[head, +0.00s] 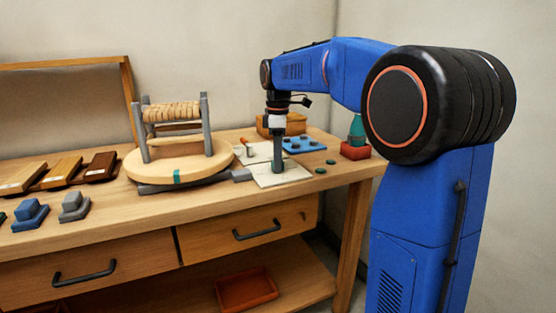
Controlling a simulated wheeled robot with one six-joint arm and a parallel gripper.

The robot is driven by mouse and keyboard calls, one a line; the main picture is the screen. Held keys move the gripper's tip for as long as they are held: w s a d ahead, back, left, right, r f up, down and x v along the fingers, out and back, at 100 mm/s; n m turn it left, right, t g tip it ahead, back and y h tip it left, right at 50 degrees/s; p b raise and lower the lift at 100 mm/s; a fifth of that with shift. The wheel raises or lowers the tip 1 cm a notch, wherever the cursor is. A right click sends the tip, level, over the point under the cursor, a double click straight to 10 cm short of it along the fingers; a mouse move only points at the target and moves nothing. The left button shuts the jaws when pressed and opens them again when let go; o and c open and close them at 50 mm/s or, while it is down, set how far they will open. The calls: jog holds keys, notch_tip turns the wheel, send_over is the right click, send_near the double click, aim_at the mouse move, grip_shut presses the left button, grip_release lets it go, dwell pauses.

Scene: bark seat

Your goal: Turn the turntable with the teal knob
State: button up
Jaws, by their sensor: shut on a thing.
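The turntable (205,169) is a round pale wooden disc on a dark grey base, on the workbench. A teal mark or knob (177,176) shows at its front rim; its exact shape is too small to tell. A small stool frame (205,125) with grey posts and a woven bark seat stands upright on the disc. My gripper (278,168) points straight down over a pale sheet (265,180), right of the turntable and apart from the teal part. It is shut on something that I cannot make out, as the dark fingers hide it.
A grey block (242,175) sticks out at the turntable's right. Blue and grey blocks (74,206) and wooden sample boards (62,171) lie to the left. A blue tray (303,145), a wooden box (284,122) and a teal cone (357,130) on a red block stand right.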

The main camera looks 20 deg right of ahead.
jog(key=m, duration=0.8)
jog(key=shift+m, duration=0.4)
jog(key=m, duration=0.4)
jog(key=shift+m, duration=0.3)
jog(key=m, duration=0.4)
jog(key=shift+m, duration=0.3)
jog(key=m, duration=0.3)
jog(key=shift+a+m, duration=0.1)
jog(key=shift+m, duration=0.2)
jog(key=m, duration=0.9)
jog(key=shift+r, duration=0.1)
jog(key=shift+m, duration=1.7)
